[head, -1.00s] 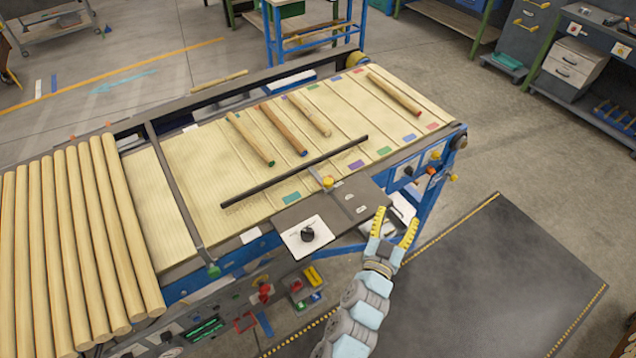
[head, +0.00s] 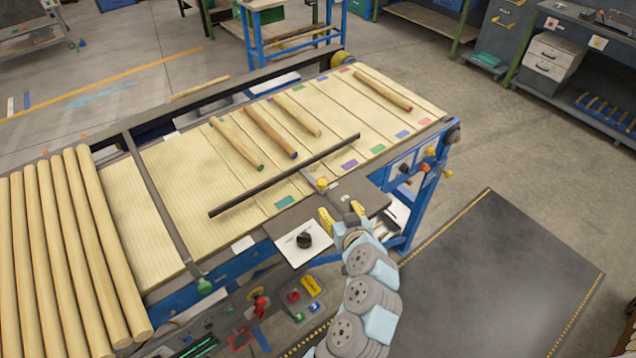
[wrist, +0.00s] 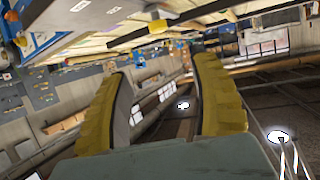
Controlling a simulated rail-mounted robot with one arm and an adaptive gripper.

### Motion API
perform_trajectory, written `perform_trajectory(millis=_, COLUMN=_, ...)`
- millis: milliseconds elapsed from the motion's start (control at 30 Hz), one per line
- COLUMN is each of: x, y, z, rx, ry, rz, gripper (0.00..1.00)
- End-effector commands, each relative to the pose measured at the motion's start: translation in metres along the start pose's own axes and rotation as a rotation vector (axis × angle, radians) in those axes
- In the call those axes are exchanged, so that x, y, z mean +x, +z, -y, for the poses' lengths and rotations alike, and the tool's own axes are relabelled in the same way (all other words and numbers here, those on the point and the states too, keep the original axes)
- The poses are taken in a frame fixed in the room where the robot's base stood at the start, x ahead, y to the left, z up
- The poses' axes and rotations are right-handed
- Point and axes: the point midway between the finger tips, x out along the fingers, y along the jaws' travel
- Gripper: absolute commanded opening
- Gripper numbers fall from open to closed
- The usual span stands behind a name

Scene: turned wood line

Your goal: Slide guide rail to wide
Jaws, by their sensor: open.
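The guide rail (head: 285,175) is a long dark bar lying slantwise across the slatted wooden bed (head: 180,190). A yellow knob (head: 322,184) sits on a dark plate (head: 360,190) at the bed's near edge, close to the rail's middle. My gripper (head: 342,218) is over the near side of that plate, below and right of the knob in the head view, apart from the rail. In the wrist view its yellow-padded fingers (wrist: 165,100) are spread with nothing between them. A yellow knob (wrist: 157,26) shows beyond them, near the top.
Several turned rods (head: 235,144) lie on the bed beyond the rail. Thick round poles (head: 70,250) are stacked at the left. A white panel with a black knob (head: 305,240) is left of my gripper. Dark floor matting (head: 490,270) is clear at the right.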

Motion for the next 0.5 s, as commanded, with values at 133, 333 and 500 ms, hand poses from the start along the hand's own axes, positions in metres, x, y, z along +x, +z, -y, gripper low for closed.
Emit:
perform_trajectory(millis=133, x=0.008, y=0.000, z=0.000, rx=0.001, ry=-0.001, rz=0.001, gripper=0.62)
perform_trajectory(millis=333, x=0.027, y=0.001, z=0.000, rx=0.001, ry=-0.001, rz=0.004, gripper=0.62)
perform_trajectory(millis=500, x=0.043, y=0.000, z=-0.001, rx=0.001, ry=0.001, rz=0.002, gripper=0.62)
